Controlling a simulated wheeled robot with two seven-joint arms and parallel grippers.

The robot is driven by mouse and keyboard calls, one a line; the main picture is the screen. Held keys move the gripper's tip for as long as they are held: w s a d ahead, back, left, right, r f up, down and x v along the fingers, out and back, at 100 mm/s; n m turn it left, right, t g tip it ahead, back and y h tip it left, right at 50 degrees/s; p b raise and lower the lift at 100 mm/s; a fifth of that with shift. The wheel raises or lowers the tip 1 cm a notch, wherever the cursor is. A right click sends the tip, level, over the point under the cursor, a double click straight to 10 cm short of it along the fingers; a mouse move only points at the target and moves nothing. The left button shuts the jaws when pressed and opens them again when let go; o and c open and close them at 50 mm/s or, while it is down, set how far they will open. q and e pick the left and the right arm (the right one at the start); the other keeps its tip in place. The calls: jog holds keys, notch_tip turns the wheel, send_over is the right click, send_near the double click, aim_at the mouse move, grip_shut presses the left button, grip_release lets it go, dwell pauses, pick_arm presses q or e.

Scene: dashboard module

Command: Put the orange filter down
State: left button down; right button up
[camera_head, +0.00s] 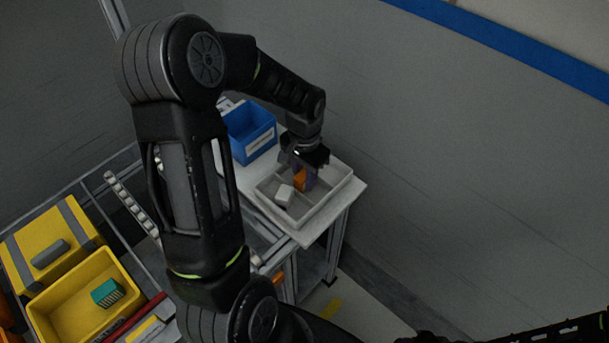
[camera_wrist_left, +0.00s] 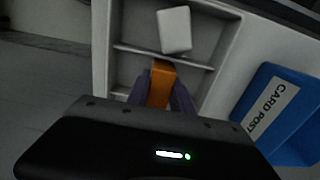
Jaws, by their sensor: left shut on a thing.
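The orange filter (camera_head: 300,180) is between the fingers of my left gripper (camera_head: 303,177) over the light grey divided tray (camera_head: 329,190). In the left wrist view the orange filter (camera_wrist_left: 160,86) sits between the two purple-grey fingers of my left gripper (camera_wrist_left: 161,88), which is shut on it. Whether the filter touches the tray floor I cannot tell. A white block (camera_head: 284,194) lies in the tray beside it; it also shows in the left wrist view (camera_wrist_left: 174,30) in another compartment. My right gripper is not clearly visible.
A blue bin (camera_head: 250,132) stands behind the tray on the white table (camera_head: 308,238); its label shows in the left wrist view (camera_wrist_left: 268,108). A yellow bin (camera_head: 75,300) with a green block (camera_head: 107,292) is at the lower left. A grey wall rises to the right.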

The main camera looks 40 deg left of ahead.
pick_arm(q)
jog(key=shift+f, duration=0.2)
jog(key=c, duration=1.1)
grip_release()
jog(key=shift+c, duration=0.2)
notch_tip(320, 180, up, 12)
jog(key=shift+r, duration=0.15)
